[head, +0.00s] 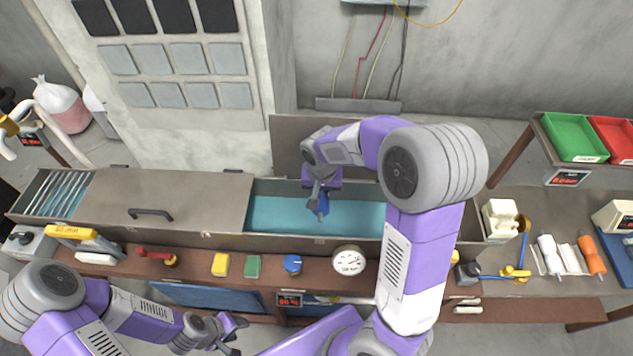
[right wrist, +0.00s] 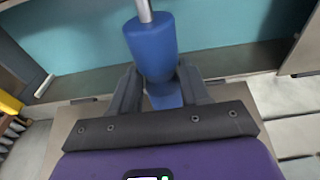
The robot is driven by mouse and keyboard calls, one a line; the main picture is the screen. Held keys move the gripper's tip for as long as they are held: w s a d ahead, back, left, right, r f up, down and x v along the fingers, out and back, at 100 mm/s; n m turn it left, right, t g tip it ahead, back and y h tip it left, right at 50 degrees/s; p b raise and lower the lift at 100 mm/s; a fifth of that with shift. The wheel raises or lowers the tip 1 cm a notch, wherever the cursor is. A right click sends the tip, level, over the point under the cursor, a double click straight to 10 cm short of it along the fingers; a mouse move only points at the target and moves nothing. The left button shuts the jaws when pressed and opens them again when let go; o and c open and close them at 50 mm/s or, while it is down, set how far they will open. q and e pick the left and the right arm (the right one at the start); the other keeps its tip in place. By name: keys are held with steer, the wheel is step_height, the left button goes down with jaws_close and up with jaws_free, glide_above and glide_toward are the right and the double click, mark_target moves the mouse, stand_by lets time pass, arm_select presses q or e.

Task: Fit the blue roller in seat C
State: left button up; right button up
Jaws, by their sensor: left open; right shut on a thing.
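The blue roller (head: 322,206) is between the fingers of my right gripper (head: 314,192), above the teal interior of the long metal trough (head: 350,239). In the right wrist view, the roller (right wrist: 152,46) stands out past the fingertips of the shut gripper (right wrist: 155,85), with a metal shaft at its far end. My left gripper (head: 236,335) is open and empty at the lower front, below the ledge. I cannot make out a seat marked C in either view.
A metal cover with a black handle (head: 150,213) closes the trough's left part; slats (head: 58,192) show at its far left. A yellow block (head: 220,264), green block (head: 252,266), blue knob (head: 292,263) and gauge (head: 349,261) line the front ledge. White (head: 550,254) and orange (head: 591,256) rollers lie right.

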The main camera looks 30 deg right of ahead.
steer(key=shift+s+f+b, duration=0.1)
steer(key=shift+f+b, duration=0.25)
steer(key=shift+f, duration=0.15)
step_height(320, 180, down, 10)
steer(key=b, duration=0.8)
steer(key=shift+f+b, duration=0.35)
steer(key=shift+f, duration=0.05)
stand_by(0.6)
steer(key=o, duration=1.3)
steer(key=r, duration=0.2)
steer(key=r+p, duration=0.1)
steer(key=r, duration=0.4)
steer(key=shift+s+a+r+p, duration=0.3)
steer(key=shift+s+a, duration=0.05)
steer(key=shift+s, duration=0.05)
